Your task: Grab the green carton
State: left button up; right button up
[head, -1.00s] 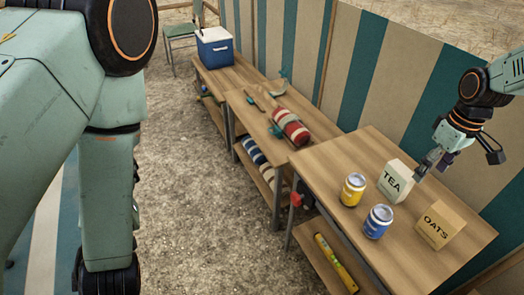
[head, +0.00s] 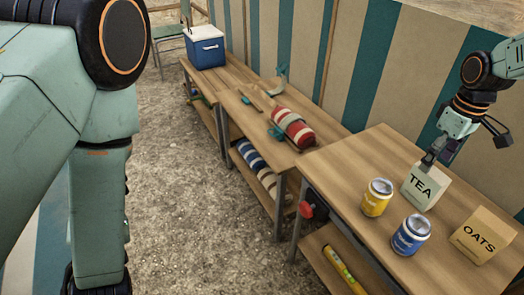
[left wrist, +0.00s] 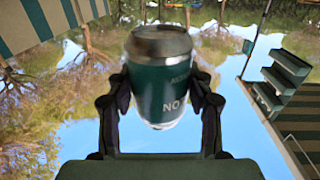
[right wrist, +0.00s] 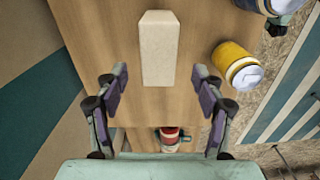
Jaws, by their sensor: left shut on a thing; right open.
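A pale greenish-white carton marked TEA (head: 424,190) stands upright on the near wooden table in the head view. Its narrow pale top shows in the right wrist view (right wrist: 159,45). My right gripper (head: 432,157) is open and empty, pointing down over the carton's back edge. In the right wrist view, the carton lies ahead, between the lines of the two fingers; I cannot tell whether the fingertips reach past its top. My left gripper (left wrist: 160,80) is shut on a dark green can (left wrist: 162,85) in the left wrist view. That gripper is out of the head view.
A yellow can (head: 376,198) and a blue can (head: 411,235) stand in front of the carton. An OATS carton (head: 482,237) stands to the right. A striped wall (head: 395,75) runs behind the tables. A red-striped roll (head: 293,128) lies on the middle table, a blue cooler (head: 204,47) beyond.

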aim_at(432, 171)
pick_arm(q)
jog(key=shift+f, duration=0.1)
pick_arm(e)
jog(key=shift+w+f, duration=0.1)
pick_arm(q)
jog(key=shift+s, duration=0.1)
jog(key=shift+s, duration=0.1)
pick_arm(e)
jog(key=shift+s+f, duration=0.2)
jog(key=shift+s, duration=0.1)
pick_arm(q)
notch_tip(432, 171, down, 2)
jog(key=shift+f+b, duration=0.1)
jog(key=shift+b, duration=1)
pick_arm(e)
notch_tip(432, 171, down, 6)
jog(key=shift+w+f, duration=0.1)
jog(key=shift+w, duration=0.05)
jog(key=shift+f, duration=0.2)
pick_arm(q)
notch_tip(432, 171, down, 2)
jog(key=shift+f+b, duration=0.15)
jog(key=shift+b, duration=1)
pick_arm(e)
jog(key=f, duration=0.5)
jog(key=shift+d, duration=0.25)
jog(key=shift+s+r, duration=0.15)
jog(key=shift+s, duration=0.05)
